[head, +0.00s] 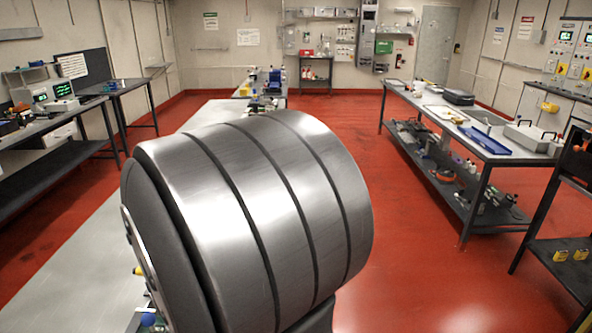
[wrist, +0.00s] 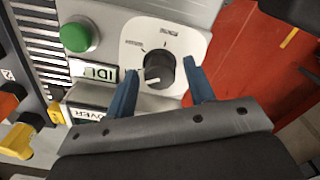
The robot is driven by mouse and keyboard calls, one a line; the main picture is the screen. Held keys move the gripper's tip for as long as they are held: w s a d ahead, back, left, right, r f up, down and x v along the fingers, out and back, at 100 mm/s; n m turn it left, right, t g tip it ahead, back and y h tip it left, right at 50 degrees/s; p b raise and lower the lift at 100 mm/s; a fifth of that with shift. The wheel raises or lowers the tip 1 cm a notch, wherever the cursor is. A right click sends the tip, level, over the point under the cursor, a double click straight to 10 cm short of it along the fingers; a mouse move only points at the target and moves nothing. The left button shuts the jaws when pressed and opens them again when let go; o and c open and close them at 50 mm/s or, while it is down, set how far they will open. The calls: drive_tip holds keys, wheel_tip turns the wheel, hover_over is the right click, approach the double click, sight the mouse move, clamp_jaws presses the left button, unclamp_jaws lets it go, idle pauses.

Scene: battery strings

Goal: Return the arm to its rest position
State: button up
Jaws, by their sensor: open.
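My gripper (wrist: 162,93) shows in the wrist view with its two blue fingers spread apart. A black rotary knob (wrist: 159,69) on a white dial plate (wrist: 140,40) is just beyond and between the fingertips. I cannot tell whether the fingers touch the knob; they look open around it. In the head view a large grey metal arm link of mine fills the middle and hides the gripper and the panel.
A green button (wrist: 79,36) and a small label (wrist: 92,73) are left of the dial. Yellow and orange parts (wrist: 17,140) lie at the lower left. In the head view, a workbench (head: 470,140) stands right and open red floor (head: 420,270) lies between.

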drive_tip(key=m, duration=0.5)
drive_tip(key=shift+r, duration=0.1)
idle(0.3)
idle(0.4)
